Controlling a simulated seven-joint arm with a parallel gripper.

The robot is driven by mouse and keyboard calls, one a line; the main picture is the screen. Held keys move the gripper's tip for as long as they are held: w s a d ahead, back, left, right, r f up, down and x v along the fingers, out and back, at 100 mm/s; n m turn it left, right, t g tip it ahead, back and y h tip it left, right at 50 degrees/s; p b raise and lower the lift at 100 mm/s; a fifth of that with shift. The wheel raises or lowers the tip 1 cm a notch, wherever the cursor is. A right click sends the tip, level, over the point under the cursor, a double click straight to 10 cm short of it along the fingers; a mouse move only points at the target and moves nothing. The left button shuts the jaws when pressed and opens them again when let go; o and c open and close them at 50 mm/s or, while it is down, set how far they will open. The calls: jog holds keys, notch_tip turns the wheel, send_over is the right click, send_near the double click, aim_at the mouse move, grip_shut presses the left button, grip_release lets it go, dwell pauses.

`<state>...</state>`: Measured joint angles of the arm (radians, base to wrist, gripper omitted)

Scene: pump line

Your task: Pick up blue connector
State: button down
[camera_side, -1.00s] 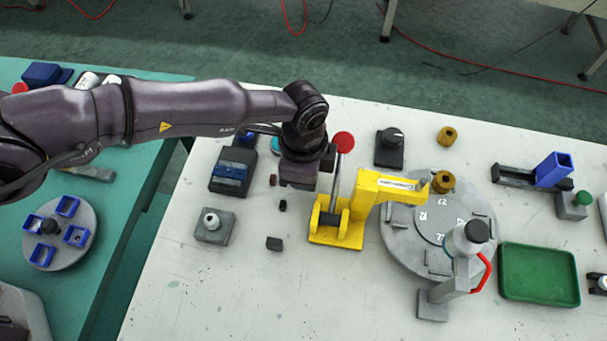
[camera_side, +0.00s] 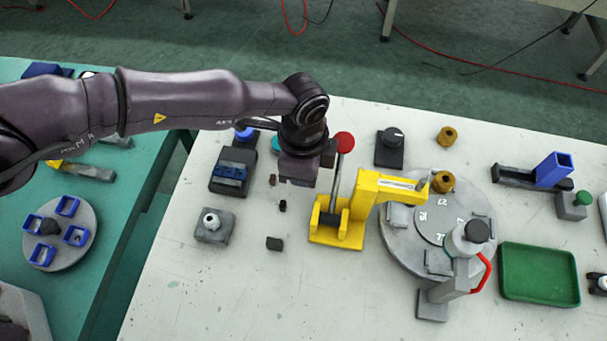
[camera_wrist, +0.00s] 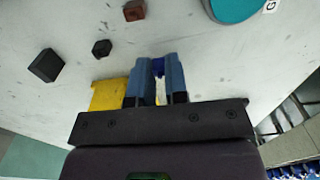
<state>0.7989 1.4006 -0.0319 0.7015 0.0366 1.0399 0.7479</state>
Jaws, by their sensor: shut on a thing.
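My gripper (camera_wrist: 158,85) is shut on a small blue piece, the blue connector (camera_wrist: 158,67), which shows between the two fingertips in the wrist view. Most of it is hidden by the fingers. In the side view my gripper (camera_side: 297,182) hangs above the white table, just left of the yellow lever press (camera_side: 337,234). The connector cannot be made out there. More blue pieces sit in a dark block (camera_side: 232,171) to the left of my gripper.
The red-knobbed lever (camera_side: 343,145) stands close to the right of my gripper. Small dark cubes (camera_side: 274,243) lie on the table below it. A grey block with a white knob (camera_side: 214,225) is at left. A grey turntable (camera_side: 410,250) and green tray (camera_side: 539,272) are at right.

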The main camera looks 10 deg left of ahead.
jog(key=shift+r, duration=0.1)
jog(key=shift+r, duration=2.1)
